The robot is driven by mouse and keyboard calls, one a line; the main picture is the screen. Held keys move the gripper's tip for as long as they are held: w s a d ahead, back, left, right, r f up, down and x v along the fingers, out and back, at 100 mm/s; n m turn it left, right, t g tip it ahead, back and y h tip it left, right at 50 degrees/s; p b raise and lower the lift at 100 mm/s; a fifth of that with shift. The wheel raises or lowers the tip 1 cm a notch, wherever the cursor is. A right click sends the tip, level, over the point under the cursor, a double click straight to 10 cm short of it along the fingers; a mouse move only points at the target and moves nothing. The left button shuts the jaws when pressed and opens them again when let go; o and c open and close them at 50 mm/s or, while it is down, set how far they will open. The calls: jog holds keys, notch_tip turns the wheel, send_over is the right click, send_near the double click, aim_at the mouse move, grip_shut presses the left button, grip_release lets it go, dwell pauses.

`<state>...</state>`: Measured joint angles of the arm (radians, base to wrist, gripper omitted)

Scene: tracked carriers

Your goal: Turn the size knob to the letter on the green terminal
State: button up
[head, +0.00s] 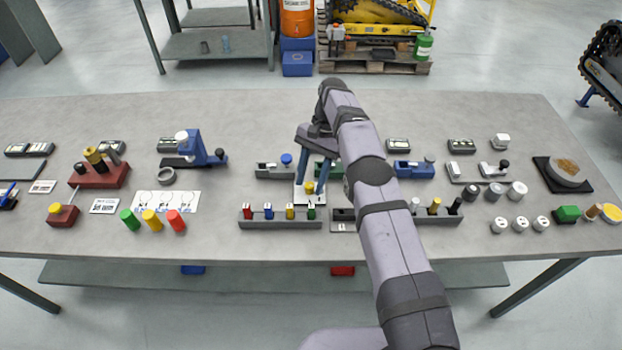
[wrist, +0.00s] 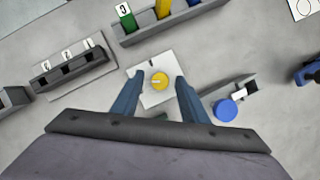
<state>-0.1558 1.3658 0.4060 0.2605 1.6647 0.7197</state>
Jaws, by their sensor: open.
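The yellow size knob (wrist: 159,80) sits on a white plate (wrist: 150,97) and has a light pointer line across its top. In the head view the knob (head: 309,187) is partly crowded by my fingers. My gripper (wrist: 158,83) is open, with one blue finger on each side of the knob; contact is not visible. The green terminal (wrist: 127,19) stands in a dark rack in the wrist view and carries a white tag with a dark letter, perhaps a C. It also shows in the head view (head: 311,212), its tag too small to read.
The dark terminal rack (head: 280,222) also holds red, blue and yellow terminals close in front of the plate. A blue round knob (wrist: 226,110) on a grey carrier stands near my right finger in the wrist view. A grey labelled rack (wrist: 70,66) lies at left there.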

aim_at(311, 183)
jog(key=shift+r, duration=0.1)
notch_tip(311, 183, up, 10)
jog(key=p, duration=0.4)
jog(key=shift+p, duration=0.3)
